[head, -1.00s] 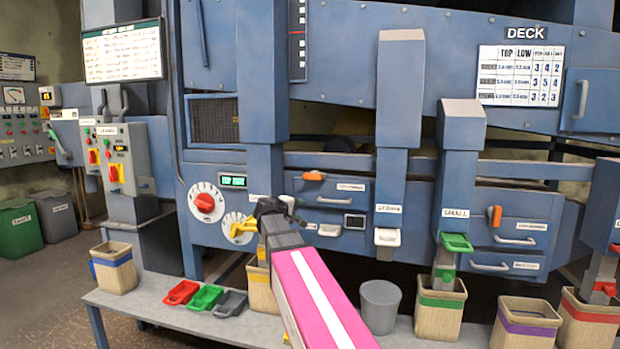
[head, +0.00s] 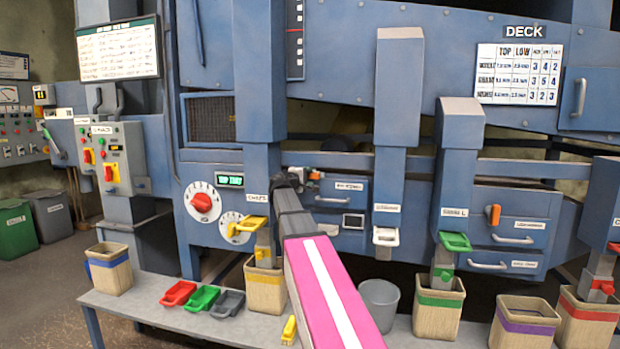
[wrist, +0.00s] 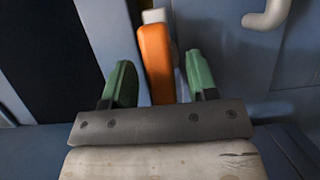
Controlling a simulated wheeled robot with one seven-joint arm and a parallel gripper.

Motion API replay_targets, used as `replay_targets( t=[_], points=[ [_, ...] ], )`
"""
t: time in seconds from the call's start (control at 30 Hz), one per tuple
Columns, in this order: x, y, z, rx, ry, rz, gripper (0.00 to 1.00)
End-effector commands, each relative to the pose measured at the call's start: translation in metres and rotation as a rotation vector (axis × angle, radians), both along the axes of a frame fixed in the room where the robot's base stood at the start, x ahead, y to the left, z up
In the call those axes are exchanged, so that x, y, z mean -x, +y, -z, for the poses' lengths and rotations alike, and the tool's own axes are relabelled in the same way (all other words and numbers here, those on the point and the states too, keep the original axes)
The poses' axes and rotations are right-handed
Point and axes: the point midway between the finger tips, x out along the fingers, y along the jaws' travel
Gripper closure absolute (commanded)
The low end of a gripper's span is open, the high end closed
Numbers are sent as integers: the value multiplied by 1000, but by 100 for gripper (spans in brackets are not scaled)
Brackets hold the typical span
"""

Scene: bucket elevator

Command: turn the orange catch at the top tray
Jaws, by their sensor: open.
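The orange catch (head: 315,176) sits at the upper left of the top tray (head: 345,199), a blue drawer front with a white label and a pale handle. My gripper (head: 304,174) is at the catch and hides part of it in the head view. In the wrist view the orange catch (wrist: 155,62) stands between the two green fingers of my gripper (wrist: 162,80).
A second orange catch (head: 493,214) is on the drawers at the right. The bench (head: 140,300) below holds bins and small coloured scoops. A blue post (head: 398,120) stands right of the top tray.

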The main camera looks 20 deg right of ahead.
Motion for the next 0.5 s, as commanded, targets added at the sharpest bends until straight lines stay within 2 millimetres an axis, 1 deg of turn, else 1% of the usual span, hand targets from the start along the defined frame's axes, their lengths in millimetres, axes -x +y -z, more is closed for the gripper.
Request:
replay_targets(
  t=[0.03,0.2,0.47,0.5],
  points=[
    [-5,-5,0,0,0,1,47],
    [-9,-12,0,-1,1,0,47],
    [-9,-13,0,-1,1,0,47],
    [-9,-13,0,-1,1,0,50]
  ],
)
